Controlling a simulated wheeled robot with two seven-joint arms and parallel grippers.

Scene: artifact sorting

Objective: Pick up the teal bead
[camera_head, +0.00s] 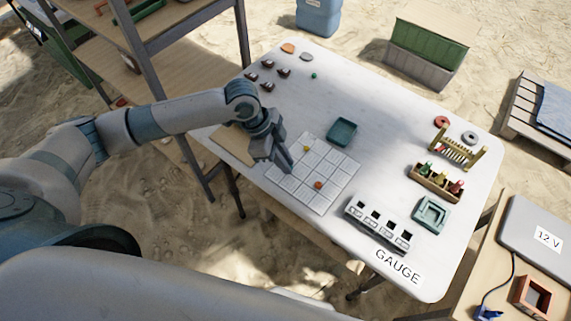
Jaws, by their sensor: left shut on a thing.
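A small teal-green bead (314,76) lies on the white table (390,110) toward its far left part, away from my gripper. My left gripper (287,168) points down over the left part of a white gridded tray (325,195). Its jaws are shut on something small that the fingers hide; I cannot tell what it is. An orange-red bead (318,185) and a small yellow bead (306,149) sit in the gridded tray. My right gripper is not in view.
A dark teal dish (342,132) stands behind the gridded tray. Several dark pieces (267,64) lie far left. A white gauge block (379,223), a wooden rack (436,183) and a green square dish (431,215) stand right. The far middle of the table is clear.

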